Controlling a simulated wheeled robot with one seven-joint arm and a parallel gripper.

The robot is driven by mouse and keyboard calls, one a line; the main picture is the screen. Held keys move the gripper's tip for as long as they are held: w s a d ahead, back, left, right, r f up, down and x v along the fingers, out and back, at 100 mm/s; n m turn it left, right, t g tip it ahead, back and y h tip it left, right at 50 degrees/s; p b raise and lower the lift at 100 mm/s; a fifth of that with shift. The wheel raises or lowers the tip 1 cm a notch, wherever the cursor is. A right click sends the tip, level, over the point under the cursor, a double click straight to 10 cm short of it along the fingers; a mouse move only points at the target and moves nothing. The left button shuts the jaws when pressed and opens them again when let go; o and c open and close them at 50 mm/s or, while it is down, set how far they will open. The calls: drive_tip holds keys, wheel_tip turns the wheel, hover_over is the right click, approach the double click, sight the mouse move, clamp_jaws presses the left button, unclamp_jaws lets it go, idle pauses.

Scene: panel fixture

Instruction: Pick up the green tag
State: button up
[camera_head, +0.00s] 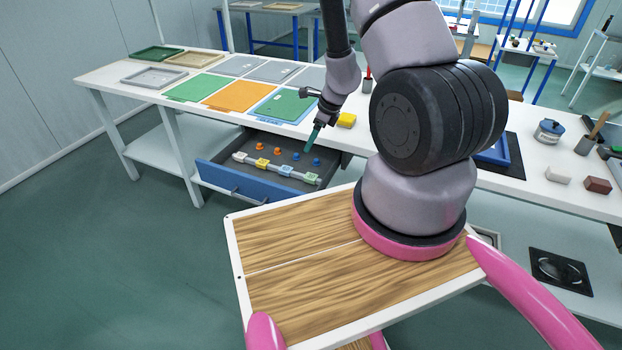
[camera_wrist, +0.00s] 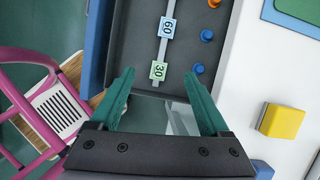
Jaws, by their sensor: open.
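The green tag (camera_wrist: 158,71) is a small pale green plate marked 30. It sits on a grey rail (camera_wrist: 162,48) in an open drawer, and in the head view it is the rightmost tag (camera_head: 311,178). A light blue tag (camera_wrist: 167,27) marked 60 is farther along the rail. My gripper (camera_wrist: 159,77) is open and empty, its teal fingers on either side of the green tag in the wrist picture. In the head view my gripper (camera_head: 313,138) is above the drawer's right end, apart from the tag.
The open drawer (camera_head: 235,186) has a blue front and holds orange and blue pegs beside the rail. A yellow block (camera_wrist: 282,121) lies on the white worktop to the right. Coloured panels (camera_head: 243,96) lie on the worktop behind the drawer.

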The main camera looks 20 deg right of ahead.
drive_tip(key=m, duration=0.1)
approach(311, 176)
drive_tip(key=shift+w+a+f+g+h, duration=0.15)
drive_tip(key=shift+w+a+f+h, duration=0.15)
drive_tip(key=shift+f, duration=0.3)
drive_tip(key=shift+w+a+f+g+h, duration=0.1)
drive_tip(key=shift+w+a+f+g, duration=0.1)
drive_tip(key=shift+a+f, duration=0.35)
drive_tip(key=shift+d+x, duration=0.1)
drive_tip(key=shift+x, duration=1.35)
drive_tip(key=shift+d+x, duration=0.15)
drive_tip(key=shift+x, duration=1.25)
clamp_jaws()
